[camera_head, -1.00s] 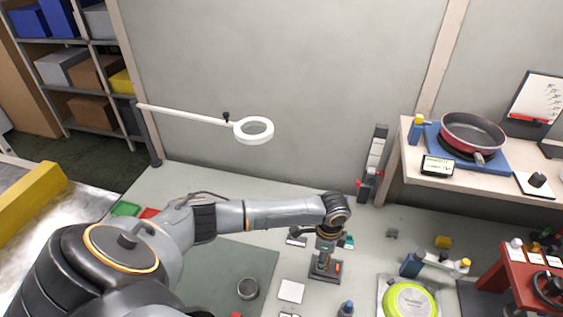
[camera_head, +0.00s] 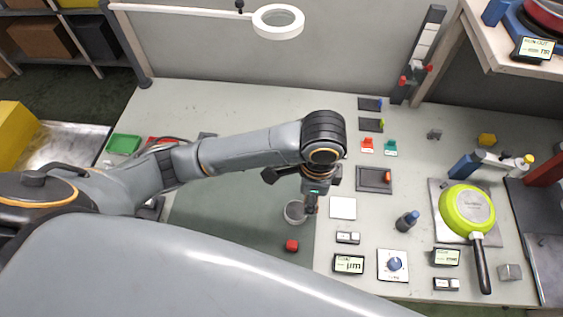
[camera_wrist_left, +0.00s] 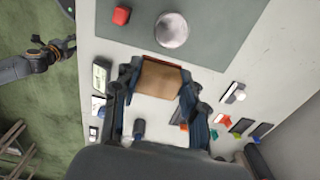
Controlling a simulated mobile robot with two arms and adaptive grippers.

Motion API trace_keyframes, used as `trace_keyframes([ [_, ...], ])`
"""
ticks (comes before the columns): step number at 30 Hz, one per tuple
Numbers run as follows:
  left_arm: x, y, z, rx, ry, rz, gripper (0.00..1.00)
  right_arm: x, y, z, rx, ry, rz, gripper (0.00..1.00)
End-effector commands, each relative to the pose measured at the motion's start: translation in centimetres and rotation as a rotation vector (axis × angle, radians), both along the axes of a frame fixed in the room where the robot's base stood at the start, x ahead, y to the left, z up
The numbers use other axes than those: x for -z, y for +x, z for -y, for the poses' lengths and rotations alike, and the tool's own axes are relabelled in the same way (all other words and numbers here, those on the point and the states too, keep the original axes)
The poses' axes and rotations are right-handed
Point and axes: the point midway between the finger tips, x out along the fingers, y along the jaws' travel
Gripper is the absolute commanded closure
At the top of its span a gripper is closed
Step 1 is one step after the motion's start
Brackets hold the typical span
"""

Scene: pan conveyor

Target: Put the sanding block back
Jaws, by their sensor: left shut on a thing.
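My left gripper (camera_head: 312,198) is over the right edge of the dark green mat (camera_head: 240,225), close to a round grey cup (camera_head: 294,212). In the left wrist view my left gripper (camera_wrist_left: 155,95) is shut on a brown block with a reddish edge (camera_wrist_left: 160,79), which looks like the sanding block. In the head view the block is mostly hidden by the fingers. A dark, shallow tray (camera_head: 365,188) with a small orange-red piece at its right side lies to the right. An arm, probably my right one, shows in the left wrist view with its gripper (camera_wrist_left: 62,46); its jaws are unclear.
A red cube (camera_head: 291,245) sits on the mat below the cup. A white square (camera_head: 343,208), a blue bottle (camera_head: 407,221), small displays and a green pan (camera_head: 467,210) lie to the right. A magnifier lamp (camera_head: 278,20) hangs at the back.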

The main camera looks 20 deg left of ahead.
Motion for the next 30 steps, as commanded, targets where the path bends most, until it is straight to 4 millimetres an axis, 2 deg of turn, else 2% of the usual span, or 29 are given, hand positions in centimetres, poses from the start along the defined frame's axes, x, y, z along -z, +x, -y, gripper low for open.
trace_keyframes([
  [1, 0.3, 1.1, -1.0, -0.009, 0.005, -0.003, 0.83, -0.5, -0.2, 1.1, 0.002, -0.014, -0.003, 0.6],
  [3, 1.0, 2.5, -2.0, -0.009, 0.006, -0.002, 0.83, -0.9, -0.4, 2.2, 0.005, -0.027, -0.006, 0.6],
  [6, 2.1, 4.5, -3.5, -0.009, 0.005, -0.003, 0.83, -1.5, -0.6, 3.0, 0.003, -0.036, -0.011, 0.6],
  [8, 2.8, 5.7, -4.4, -0.009, 0.005, -0.002, 0.83, -1.8, -0.7, 2.9, 0.003, -0.035, -0.012, 0.6],
  [13, 6.2, 7.8, -5.9, -0.005, 0.003, -0.004, 0.83, -2.3, -0.7, 1.1, 0.003, -0.014, -0.011, 0.6],
  [18, 8.1, 9.0, -6.7, -0.003, 0.0, -0.002, 0.83, -2.5, -0.6, -0.2, 0.001, 0.002, -0.01, 0.6],
  [23, 9.2, 9.8, -7.3, -0.004, 0.002, -0.002, 0.83, -2.8, -0.6, 0.2, -0.002, -0.002, -0.009, 0.6],
  [27, 11.3, 9.6, -7.2, -0.001, 0.001, -0.002, 0.83, -3.0, -0.5, 0.8, -0.002, -0.009, -0.008, 0.6],
  [30, 12.0, 9.7, -7.2, -0.001, 0.0, 0.0, 0.83, -3.0, -0.5, 1.0, -0.001, -0.012, -0.008, 0.6],
])
